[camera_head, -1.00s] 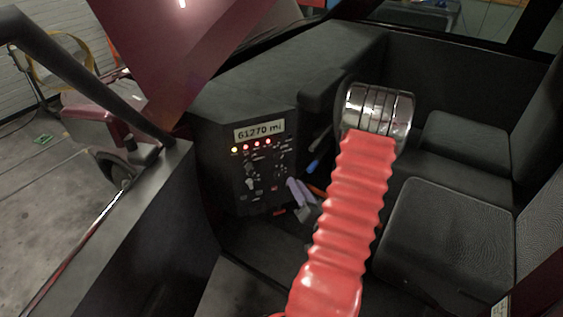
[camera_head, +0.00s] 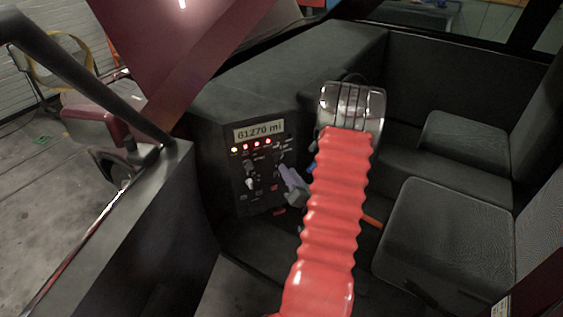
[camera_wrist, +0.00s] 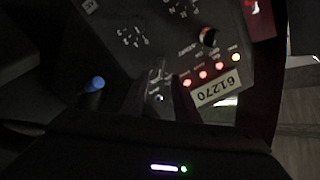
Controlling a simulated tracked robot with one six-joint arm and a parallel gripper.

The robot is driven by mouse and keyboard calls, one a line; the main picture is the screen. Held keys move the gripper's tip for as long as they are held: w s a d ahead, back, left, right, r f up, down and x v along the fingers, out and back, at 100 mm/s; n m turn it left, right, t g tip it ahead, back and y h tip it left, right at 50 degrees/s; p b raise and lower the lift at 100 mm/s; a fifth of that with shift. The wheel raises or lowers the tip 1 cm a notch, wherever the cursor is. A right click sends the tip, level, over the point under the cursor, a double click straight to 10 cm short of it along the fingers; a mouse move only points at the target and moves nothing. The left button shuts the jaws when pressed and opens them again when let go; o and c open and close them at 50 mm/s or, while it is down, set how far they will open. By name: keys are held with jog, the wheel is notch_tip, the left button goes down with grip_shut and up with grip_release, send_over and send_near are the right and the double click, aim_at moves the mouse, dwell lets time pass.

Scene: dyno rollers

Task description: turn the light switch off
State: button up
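The dashboard panel (camera_head: 262,195) carries several small switches and knobs, with a lit row of indicator lamps (camera_head: 256,144), one yellow and the others red. I cannot read the labels, so I cannot tell which control is the light switch. My gripper (camera_head: 285,173) is close to the right part of the panel, its fingertips pointing at it. In the wrist view, my gripper (camera_wrist: 161,90) shows two dark fingers apart, with a small metallic toggle (camera_wrist: 158,73) just beyond the gap. Whether they touch it is unclear. A round knob (camera_wrist: 208,37) stands away from the fingers.
A blue-tipped lever (camera_wrist: 95,84) sticks out near the gripper. Black seats (camera_head: 445,240) stand to the right, and the car's door edge (camera_head: 130,220) lies to the left. The floor space below the panel is open.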

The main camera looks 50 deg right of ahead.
aim_at(280, 159)
jog(key=x, duration=0.7)
jog(key=shift+c, duration=0.7)
grip_shut()
